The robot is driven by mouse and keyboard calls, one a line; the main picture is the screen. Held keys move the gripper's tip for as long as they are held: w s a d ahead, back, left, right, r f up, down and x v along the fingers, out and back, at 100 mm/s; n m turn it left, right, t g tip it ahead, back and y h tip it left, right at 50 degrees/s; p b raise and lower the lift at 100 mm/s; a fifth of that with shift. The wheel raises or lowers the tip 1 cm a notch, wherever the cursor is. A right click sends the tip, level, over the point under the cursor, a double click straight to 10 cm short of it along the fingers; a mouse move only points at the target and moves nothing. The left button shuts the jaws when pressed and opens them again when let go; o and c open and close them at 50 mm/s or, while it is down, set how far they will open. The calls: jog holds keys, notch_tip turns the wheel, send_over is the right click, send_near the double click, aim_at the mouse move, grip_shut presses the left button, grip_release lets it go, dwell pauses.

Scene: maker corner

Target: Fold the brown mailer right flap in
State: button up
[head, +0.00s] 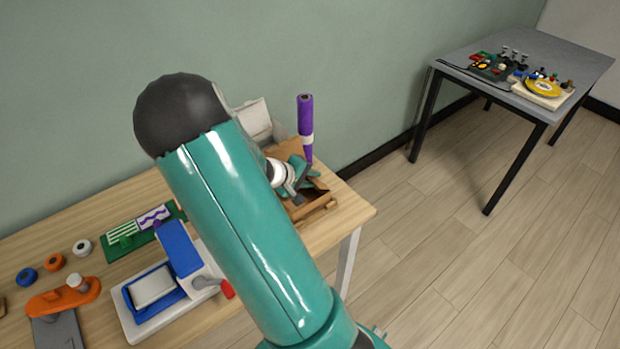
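The brown mailer (287,149) is an open cardboard box near the right end of the wooden table, partly hidden behind my arm. A brown cardboard piece also shows at its front right; I cannot tell which flap is which or how far each is folded. My gripper (302,187) is over the mailer, its white wrist and dark parts reaching in from the left. It overlaps the mailer in the picture; contact cannot be told. Its fingertips are too small and covered to show whether they are open or shut.
A purple roll (305,115) stands upright close behind my gripper. A light grey open box (254,118) is behind the mailer. A blue and white press (178,250), an orange tool (62,297) and small rolls lie left. A grey table (570,62) with parts stands far right; floor between is clear.

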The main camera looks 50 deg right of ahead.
jog(key=shift+a, duration=0.1)
jog(key=v, duration=1.3)
jog(key=shift+a+r, duration=0.25)
jog(key=shift+w, duration=0.1)
